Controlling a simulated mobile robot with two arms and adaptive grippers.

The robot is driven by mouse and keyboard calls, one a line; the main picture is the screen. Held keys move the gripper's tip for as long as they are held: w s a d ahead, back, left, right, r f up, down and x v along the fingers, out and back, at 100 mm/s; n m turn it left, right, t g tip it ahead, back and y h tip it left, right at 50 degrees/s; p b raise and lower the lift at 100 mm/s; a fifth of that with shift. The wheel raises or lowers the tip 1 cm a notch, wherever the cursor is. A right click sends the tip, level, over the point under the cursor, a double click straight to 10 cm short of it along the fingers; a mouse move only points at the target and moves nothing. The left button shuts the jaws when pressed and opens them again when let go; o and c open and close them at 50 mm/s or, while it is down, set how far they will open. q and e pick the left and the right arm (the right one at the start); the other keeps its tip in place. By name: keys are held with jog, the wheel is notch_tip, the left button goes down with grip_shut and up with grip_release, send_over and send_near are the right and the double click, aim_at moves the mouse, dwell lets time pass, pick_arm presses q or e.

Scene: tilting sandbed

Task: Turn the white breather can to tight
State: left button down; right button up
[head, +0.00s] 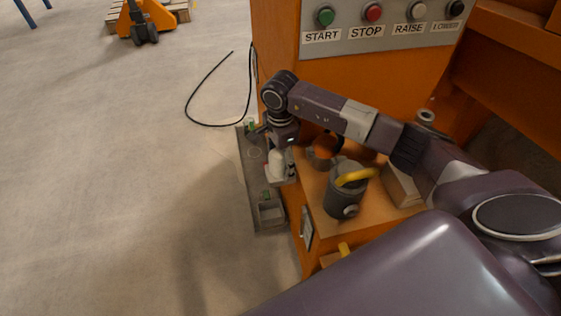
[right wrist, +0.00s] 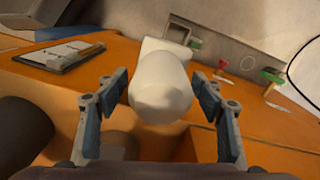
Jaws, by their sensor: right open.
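The white breather can (head: 276,166) stands near the left edge of the orange housing, partly hidden by my gripper. In the right wrist view the white can (right wrist: 158,88) fills the middle, with its rounded end toward the camera. My right gripper (head: 281,152) is at the can, and it also shows in the right wrist view (right wrist: 158,92). Its two fingers are spread, one on each side of the can, with visible gaps between fingers and can. My left gripper is not in view.
A dark pot with a yellow handle (head: 343,196) stands on the orange deck (head: 310,185). A grey tray ledge (head: 250,195) runs along the left side. The button panel (head: 385,22) rises behind. A clipboard (right wrist: 62,54) lies left of the can.

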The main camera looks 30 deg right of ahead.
jog(key=c, duration=1.2)
jog(key=shift+o, duration=0.2)
jog(key=shift+m, duration=1.3)
jog(key=shift+m+p, duration=0.4)
jog(key=shift+m, duration=1.2)
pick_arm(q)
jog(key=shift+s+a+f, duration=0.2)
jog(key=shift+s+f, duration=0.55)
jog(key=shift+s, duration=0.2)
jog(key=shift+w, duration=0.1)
pick_arm(e)
jog(key=shift+m, duration=0.3)
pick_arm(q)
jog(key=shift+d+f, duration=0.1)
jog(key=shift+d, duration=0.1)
